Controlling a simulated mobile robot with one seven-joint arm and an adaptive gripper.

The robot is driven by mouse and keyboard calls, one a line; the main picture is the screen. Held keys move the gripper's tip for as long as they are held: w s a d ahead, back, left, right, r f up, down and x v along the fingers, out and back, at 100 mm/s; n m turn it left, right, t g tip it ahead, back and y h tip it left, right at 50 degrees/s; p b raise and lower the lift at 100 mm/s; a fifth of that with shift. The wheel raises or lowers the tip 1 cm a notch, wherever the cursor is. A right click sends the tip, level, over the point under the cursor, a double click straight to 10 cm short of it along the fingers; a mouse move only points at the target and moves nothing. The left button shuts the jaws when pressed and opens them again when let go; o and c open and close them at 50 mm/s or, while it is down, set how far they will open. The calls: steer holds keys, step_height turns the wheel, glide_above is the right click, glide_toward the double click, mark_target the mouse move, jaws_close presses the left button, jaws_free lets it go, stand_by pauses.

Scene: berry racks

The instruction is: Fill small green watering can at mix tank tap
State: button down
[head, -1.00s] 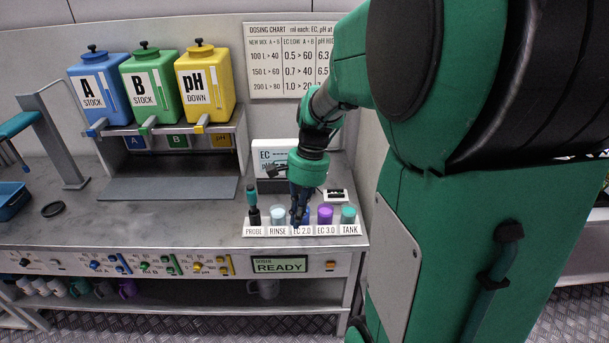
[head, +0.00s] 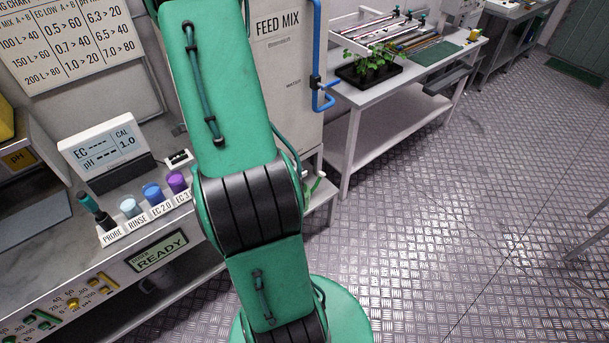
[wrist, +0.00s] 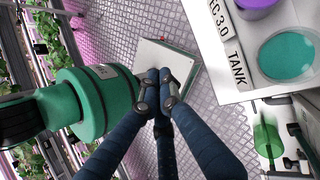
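No watering can is clearly recognisable. In the wrist view a rounded green object (wrist: 268,138) shows beside the counter edge at the lower right; I cannot tell whether it is the can. In the head view the white mix tank (head: 285,60), marked FEED MIX, stands behind my arm. Small green parts (head: 316,183) show low beside it, mostly hidden by my arm; I cannot tell whether they include the tap. My gripper (wrist: 158,82) shows in the wrist view with its dark blue fingertips together and nothing visible between them, above the metal floor. It is hidden in the head view.
The dosing counter (head: 30,260) with a meter (head: 103,148) and labelled cups (head: 153,194) is at the left. A blue pipe (head: 316,50) runs down the tank's right side. A table (head: 350,95) with a seedling tray (head: 370,72) stands beyond. The floor at right is clear.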

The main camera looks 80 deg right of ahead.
steer(key=s+d+f+m+t+y, duration=0.2)
steer(key=s+d+f+m+t, duration=0.9)
steer(key=s+d+f+m, duration=0.75)
steer(key=s+d+f+m+t+h+b, duration=0.1)
steer(key=s+d+f+m+t+h, duration=0.2)
steer(key=s+f+m, duration=0.4)
steer(key=s+d+f+m+t+h+b, duration=0.1)
steer(key=s+d+f+m+t+h, duration=0.2)
steer(key=s+f+m+h, duration=0.3)
steer(key=s+f+m+t, duration=0.1)
steer(key=s+m, duration=0.3)
steer(key=s, duration=0.2)
steer(key=shift+d+t, duration=0.2)
steer(key=shift+t, duration=0.1)
steer(key=shift+w+d, duration=0.1)
steer(key=w+d+b, duration=0.1)
steer(key=w+d, duration=0.5)
steer(key=shift+b, duration=0.35)
